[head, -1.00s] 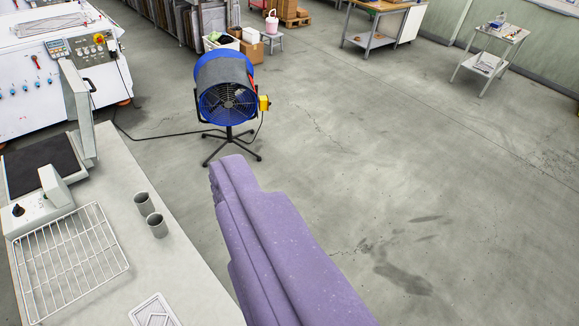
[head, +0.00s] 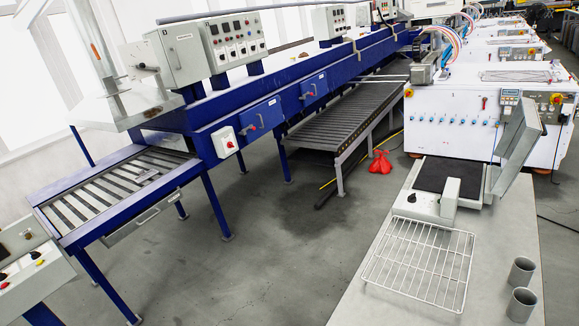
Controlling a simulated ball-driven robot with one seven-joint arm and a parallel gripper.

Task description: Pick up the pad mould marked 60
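I cannot make out a pad mould marked 60 in the current view. Two grey open-topped cups (head: 521,289) stand at the lower right on the pale bench (head: 350,297), and I can read no number on them. My gripper is not in view.
A wire rack (head: 420,266) and a grey press with a dark plate (head: 449,177) lie on the bench. A long blue conveyor machine (head: 290,82) runs along the left and back. A red bag (head: 380,163) lies on the floor. Grey floor (head: 285,250) is open between machine and bench.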

